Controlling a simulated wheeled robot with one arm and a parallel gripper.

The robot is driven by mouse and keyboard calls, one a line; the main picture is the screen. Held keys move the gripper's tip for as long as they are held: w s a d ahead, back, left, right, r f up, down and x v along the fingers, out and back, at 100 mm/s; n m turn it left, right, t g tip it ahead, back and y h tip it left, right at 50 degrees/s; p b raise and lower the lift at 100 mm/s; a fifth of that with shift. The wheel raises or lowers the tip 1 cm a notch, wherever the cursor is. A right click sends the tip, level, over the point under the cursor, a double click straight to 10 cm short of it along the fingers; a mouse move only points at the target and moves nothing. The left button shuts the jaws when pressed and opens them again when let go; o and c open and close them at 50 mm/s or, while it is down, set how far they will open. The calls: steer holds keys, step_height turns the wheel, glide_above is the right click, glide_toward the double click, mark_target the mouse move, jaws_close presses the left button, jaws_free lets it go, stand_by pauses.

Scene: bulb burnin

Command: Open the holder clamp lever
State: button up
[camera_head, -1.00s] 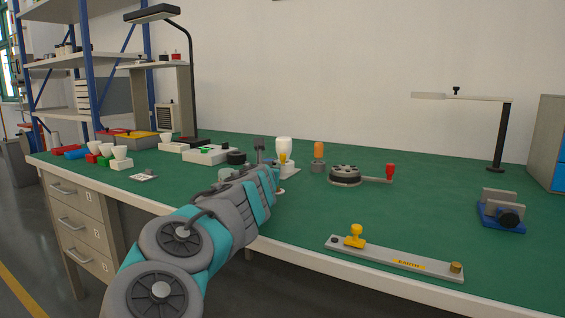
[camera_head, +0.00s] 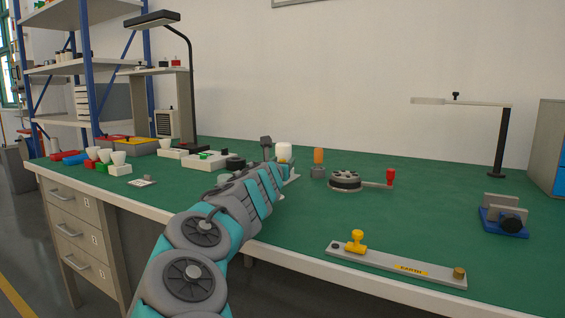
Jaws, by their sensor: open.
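A white bulb (camera_head: 284,151) stands upright in a holder near the middle of the bench. A small yellow part (camera_head: 283,161), which looks like the holder's clamp lever, shows just below the bulb. The holder's pale base (camera_head: 293,178) is mostly hidden behind my arm. My gripper (camera_head: 274,160) is at the holder, just left of and in front of the yellow part. It is open, with its fingers small and partly hidden by my own wrist. I cannot tell whether it touches the lever.
An orange-topped piece (camera_head: 319,157) and a round fixture with a red-knobbed handle (camera_head: 346,181) stand right of the holder. A grey bar with a yellow knob (camera_head: 400,264) lies at the front edge. White cups (camera_head: 119,158) and boxes stand left.

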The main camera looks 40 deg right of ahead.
steer(key=shift+w+d, duration=0.1)
steer(key=shift+d, duration=0.05)
jaws_close()
stand_by(0.4)
